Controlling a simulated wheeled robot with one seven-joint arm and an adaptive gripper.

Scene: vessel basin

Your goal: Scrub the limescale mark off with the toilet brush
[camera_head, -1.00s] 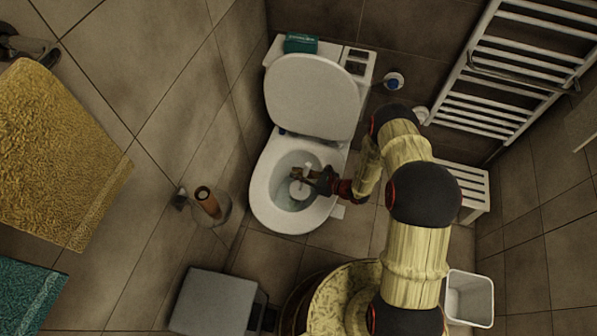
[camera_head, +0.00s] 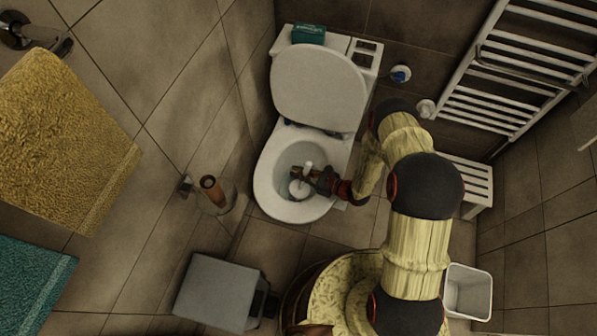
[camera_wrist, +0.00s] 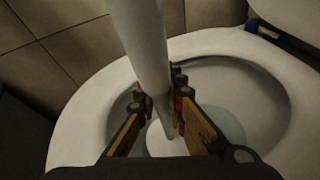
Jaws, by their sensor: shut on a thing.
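The toilet (camera_head: 265,189) stands open, its lid (camera_head: 318,88) raised against the tank. My gripper (camera_head: 303,174) is over the bowl and shut on the toilet brush. In the wrist view my gripper (camera_wrist: 160,110) has its two fingers on the white handle of the toilet brush (camera_wrist: 145,45). The handle runs up between the fingers, slightly tilted. The brush's round white head (camera_wrist: 165,141) is down inside the bowl, and it also shows in the head view (camera_head: 299,189). I cannot make out the limescale mark in either view.
A wall holder with a brown roll (camera_head: 212,189) is left of the toilet. A grey bin (camera_head: 215,292) stands on the floor at the lower left. A white towel radiator (camera_head: 500,85), a white slatted stool (camera_head: 468,185) and a white basket (camera_head: 467,291) are at the right. A teal box (camera_head: 309,34) sits on the tank.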

